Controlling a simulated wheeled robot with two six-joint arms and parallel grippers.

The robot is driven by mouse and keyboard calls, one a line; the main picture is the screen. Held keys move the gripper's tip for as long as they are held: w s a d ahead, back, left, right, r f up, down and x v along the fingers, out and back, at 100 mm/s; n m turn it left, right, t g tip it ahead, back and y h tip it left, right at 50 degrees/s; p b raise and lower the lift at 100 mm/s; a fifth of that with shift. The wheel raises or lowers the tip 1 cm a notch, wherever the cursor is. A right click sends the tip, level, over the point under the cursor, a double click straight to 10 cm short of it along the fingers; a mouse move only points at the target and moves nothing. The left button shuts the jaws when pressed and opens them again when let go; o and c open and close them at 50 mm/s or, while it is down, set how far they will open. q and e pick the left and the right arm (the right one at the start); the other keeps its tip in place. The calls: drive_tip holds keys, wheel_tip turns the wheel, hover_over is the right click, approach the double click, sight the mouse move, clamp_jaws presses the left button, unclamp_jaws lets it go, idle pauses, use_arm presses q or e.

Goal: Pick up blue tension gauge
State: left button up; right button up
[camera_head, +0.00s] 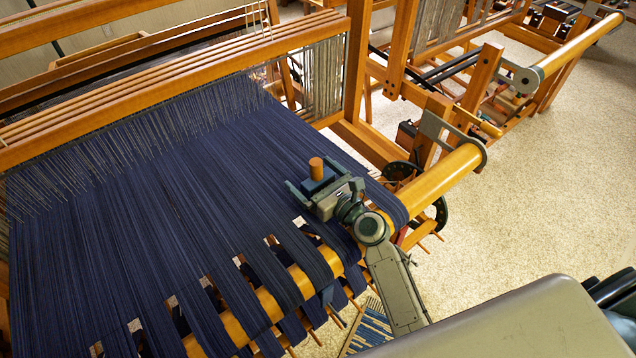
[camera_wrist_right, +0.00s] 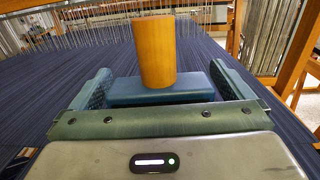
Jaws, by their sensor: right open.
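The blue tension gauge (camera_head: 317,184) is a blue block with an upright orange-brown wooden cylinder on top. It sits on the dark blue warp threads near the loom's front beam. In the right wrist view the gauge (camera_wrist_right: 155,92) lies between the two fingers, with a visible gap on each side. My right gripper (camera_head: 314,190) is open around the block; it also shows in the wrist view (camera_wrist_right: 160,88). The gripper body hides the near lower part of the block. My left gripper is not in view.
The dark blue warp (camera_head: 150,190) stretches across the loom. A round wooden front beam (camera_head: 440,178) runs under my right wrist, with thin sticks below it. Loom frame posts (camera_head: 357,60) stand behind. Another loom stands at the upper right; the floor (camera_head: 560,190) at right is clear.

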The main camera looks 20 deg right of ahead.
drive_tip(key=shift+w, duration=0.15)
drive_tip(key=shift+c, duration=0.4)
drive_tip(key=c, duration=1.1)
drive_tip(key=shift+r, duration=0.15)
